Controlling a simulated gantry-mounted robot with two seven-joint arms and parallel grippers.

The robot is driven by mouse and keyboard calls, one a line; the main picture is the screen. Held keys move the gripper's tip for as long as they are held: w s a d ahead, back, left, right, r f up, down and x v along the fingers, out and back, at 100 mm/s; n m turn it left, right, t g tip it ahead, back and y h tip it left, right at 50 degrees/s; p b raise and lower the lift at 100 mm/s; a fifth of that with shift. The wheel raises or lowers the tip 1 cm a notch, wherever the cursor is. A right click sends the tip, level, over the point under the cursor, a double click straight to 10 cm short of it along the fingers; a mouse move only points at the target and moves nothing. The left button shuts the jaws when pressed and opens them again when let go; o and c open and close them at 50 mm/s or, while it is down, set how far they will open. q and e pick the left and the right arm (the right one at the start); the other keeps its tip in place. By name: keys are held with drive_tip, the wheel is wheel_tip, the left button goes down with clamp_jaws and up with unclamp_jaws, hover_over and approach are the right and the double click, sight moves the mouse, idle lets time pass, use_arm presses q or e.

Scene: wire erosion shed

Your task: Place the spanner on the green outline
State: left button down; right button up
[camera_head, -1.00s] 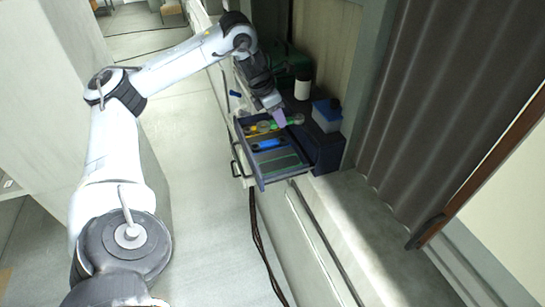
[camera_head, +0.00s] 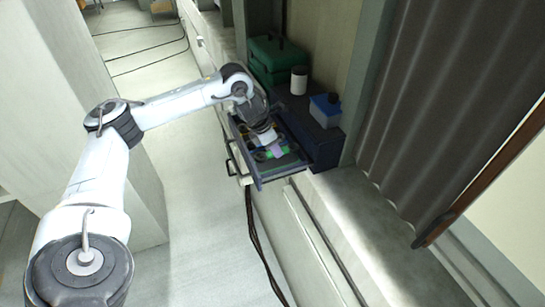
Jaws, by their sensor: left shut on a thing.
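My left gripper (camera_head: 276,150) is over the open drawer (camera_head: 282,176) and points down into it. It is shut on the spanner (camera_head: 261,156), which has a green middle and grey ends. The grey ends stick out on both sides of the fingers. The spanner is over the front part of the drawer; I cannot tell whether it touches the drawer floor. The green outline is mostly hidden below the spanner and gripper. My right gripper is not in view.
The drawer belongs to a dark blue cabinet (camera_head: 325,150). On top are a white canister (camera_head: 299,81), a blue-and-white container (camera_head: 325,111) and a green case (camera_head: 277,60). Dark cables hang in front of the bench.

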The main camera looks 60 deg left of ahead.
use_arm(q)
drive_tip(key=shift+f+b, duration=1.3)
drive_tip(key=shift+f, duration=0.4)
drive_tip(key=shift+f, duration=0.25)
drive_tip(key=c, duration=0.9)
unclamp_jaws()
drive_tip(key=shift+r, duration=0.1)
drive_tip(key=shift+r, duration=0.1)
